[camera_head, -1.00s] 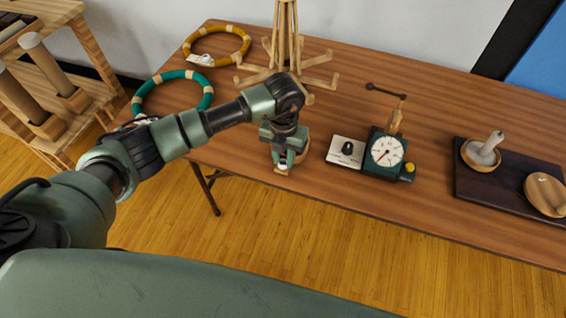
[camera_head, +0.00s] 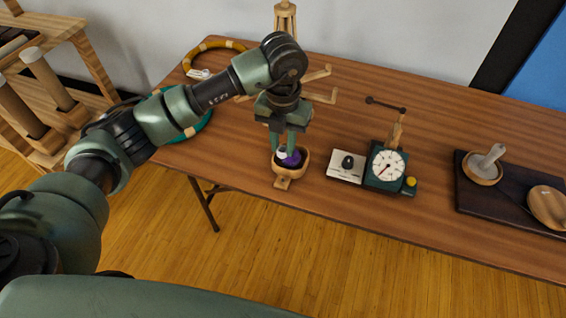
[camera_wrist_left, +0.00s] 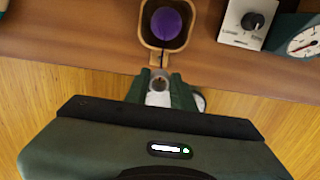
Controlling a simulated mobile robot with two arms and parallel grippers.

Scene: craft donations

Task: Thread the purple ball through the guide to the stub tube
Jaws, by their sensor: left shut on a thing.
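The purple ball (camera_head: 291,159) sits in a small wooden bowl (camera_head: 303,166) near the table's front edge. In the wrist view the ball (camera_wrist_left: 166,23) lies inside the bowl's rim (camera_wrist_left: 146,37). A thin dark line runs from the bowl to the fingertips. My left gripper (camera_head: 283,150) points down over the bowl's near side. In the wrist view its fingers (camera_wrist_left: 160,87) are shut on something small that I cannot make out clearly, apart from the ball. I cannot tell for sure which part is the guide or the stub tube.
Right of the bowl are a white knob plate (camera_head: 345,166) and a green dial box (camera_head: 385,165) with a thin arm above it. A dark tray (camera_head: 510,195) holds wooden dishes. A wooden stand (camera_head: 285,18) and an ochre ring (camera_head: 217,43) are behind my arm.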

